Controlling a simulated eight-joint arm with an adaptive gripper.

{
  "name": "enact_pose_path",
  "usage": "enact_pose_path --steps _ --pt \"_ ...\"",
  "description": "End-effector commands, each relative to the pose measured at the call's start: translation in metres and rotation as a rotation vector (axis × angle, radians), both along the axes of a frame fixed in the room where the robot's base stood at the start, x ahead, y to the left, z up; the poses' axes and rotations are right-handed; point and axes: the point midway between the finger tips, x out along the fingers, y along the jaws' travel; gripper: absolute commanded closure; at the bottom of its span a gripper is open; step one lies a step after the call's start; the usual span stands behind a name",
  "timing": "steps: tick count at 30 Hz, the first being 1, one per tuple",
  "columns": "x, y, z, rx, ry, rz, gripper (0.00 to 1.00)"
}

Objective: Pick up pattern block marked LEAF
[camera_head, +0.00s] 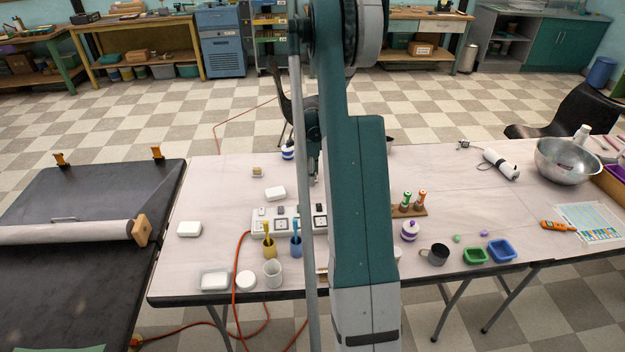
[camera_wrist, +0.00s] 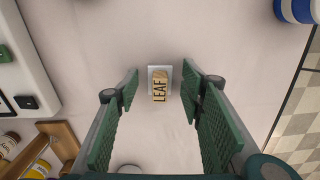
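The LEAF block (camera_wrist: 160,88) is a small tan wooden block with dark letters, in the middle of the wrist view. It sits on a small pale square base on the light table cover. My gripper (camera_wrist: 161,79) is open, its green ridged fingers to the left and right of the block with a gap on each side. Nothing is held. In the head view the block is hidden behind my arm, and only a little of my gripper (camera_head: 315,178) shows beside the arm.
A blue-and-white jar (camera_wrist: 297,9), a white panel (camera_wrist: 22,70) with switches and a wooden rack (camera_wrist: 57,140) of bottles surround the spot. A similar tan block (camera_head: 257,171) stands further left in the head view. The cover right around the LEAF block is clear.

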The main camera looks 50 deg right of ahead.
Motion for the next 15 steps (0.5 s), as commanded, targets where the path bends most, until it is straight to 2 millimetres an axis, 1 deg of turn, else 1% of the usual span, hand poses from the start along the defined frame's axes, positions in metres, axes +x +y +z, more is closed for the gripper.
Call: enact_pose_path --steps 13,14,15 --pt "-0.0001 0.0001 0.0005 0.000 0.000 0.000 0.61" --pt "-0.0001 0.0001 0.0005 0.000 0.000 0.000 0.64" --pt "-0.0001 0.0001 0.0005 0.000 0.000 0.000 0.69"
